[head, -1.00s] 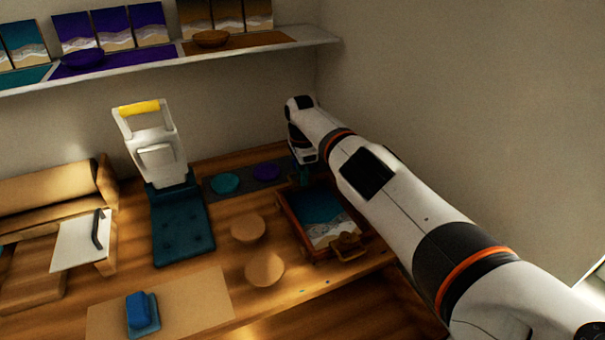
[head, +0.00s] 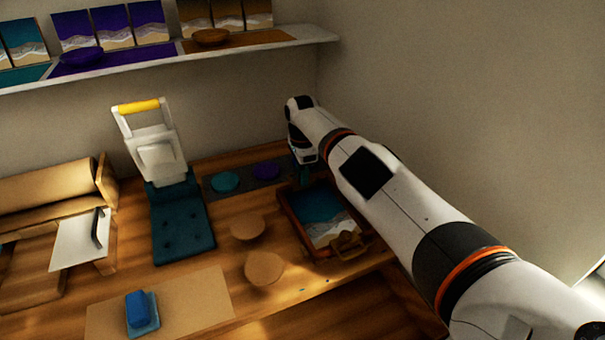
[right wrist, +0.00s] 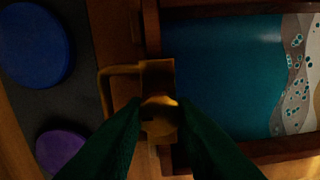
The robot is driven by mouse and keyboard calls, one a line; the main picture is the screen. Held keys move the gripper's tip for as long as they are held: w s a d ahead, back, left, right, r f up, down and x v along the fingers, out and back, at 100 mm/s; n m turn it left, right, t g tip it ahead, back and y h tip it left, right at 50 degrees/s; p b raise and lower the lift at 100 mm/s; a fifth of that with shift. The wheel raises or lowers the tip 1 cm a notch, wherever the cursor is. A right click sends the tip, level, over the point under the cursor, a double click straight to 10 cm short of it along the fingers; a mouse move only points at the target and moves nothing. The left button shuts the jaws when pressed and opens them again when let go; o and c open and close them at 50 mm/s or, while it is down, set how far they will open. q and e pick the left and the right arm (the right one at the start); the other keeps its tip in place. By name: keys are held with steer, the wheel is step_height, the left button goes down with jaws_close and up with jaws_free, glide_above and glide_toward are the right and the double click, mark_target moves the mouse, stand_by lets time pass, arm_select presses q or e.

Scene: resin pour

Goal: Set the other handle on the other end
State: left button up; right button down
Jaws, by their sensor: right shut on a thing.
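The wooden tray (head: 298,232) stands on the right of the bench, with a teal, white and sand-coloured seascape inside. One brass handle (head: 347,241) sits at its near end. My right gripper (head: 304,174) is at the tray's far end, partly hidden by its own arm. In the right wrist view, its green fingers (right wrist: 159,112) are shut on the other brass handle (right wrist: 156,76), which is at the outer side of the tray's end wall (right wrist: 152,28). I cannot tell whether this handle is fully seated against the wall. My left gripper is out of view.
A dark mat (head: 246,178) with a teal lid and a purple lid lies beside the tray's far end. Two round cork discs (head: 248,227) lie left of the tray. A white press with a yellow handle (head: 139,106) stands further left. A shelf (head: 130,68) runs above.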

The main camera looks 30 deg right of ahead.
stand_by(0.4)
steer(key=c, duration=1.1)
jaws_free()
step_height(320, 180, up, 8)
steer(key=p, duration=0.8)
